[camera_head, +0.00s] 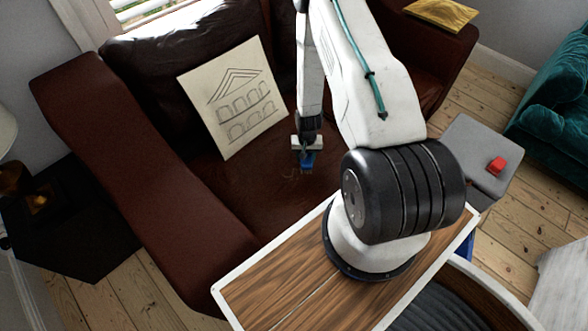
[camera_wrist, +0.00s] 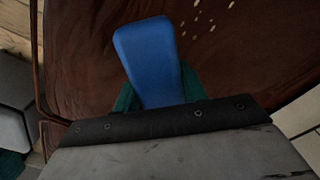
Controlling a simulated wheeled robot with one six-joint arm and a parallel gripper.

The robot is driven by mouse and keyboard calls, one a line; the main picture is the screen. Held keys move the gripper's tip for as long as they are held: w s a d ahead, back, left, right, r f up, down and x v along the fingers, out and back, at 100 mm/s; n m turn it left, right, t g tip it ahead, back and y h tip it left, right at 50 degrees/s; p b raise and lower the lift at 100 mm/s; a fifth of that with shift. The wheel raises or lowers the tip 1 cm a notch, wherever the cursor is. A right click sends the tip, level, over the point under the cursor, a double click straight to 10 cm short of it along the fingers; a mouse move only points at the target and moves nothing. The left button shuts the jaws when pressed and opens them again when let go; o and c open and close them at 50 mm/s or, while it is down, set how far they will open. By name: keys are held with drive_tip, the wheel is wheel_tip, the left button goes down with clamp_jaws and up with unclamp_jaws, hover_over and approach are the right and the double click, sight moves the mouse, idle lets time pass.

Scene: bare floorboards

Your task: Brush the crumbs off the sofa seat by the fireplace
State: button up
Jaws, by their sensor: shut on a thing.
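The brown leather sofa (camera_head: 205,165) fills the middle of the head view. My gripper (camera_head: 306,152) hangs over its seat and is shut on a blue brush (camera_head: 307,161). In the wrist view my gripper (camera_wrist: 160,100) holds the blue brush (camera_wrist: 150,55) between green fingertips. Pale crumbs (camera_wrist: 210,15) are scattered on the brown seat (camera_wrist: 255,60) beyond and to the right of the brush. In the head view the crumbs are too small to make out clearly. Whether the brush touches the seat cannot be told. No fireplace shows.
A drawing on a cream panel (camera_head: 235,98) leans on the sofa back, left of my gripper. A teal sofa (camera_head: 558,105) stands at right.

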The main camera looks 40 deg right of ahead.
drive_tip(key=shift+r, duration=3.35)
drive_tip(key=shift+w, duration=0.1)
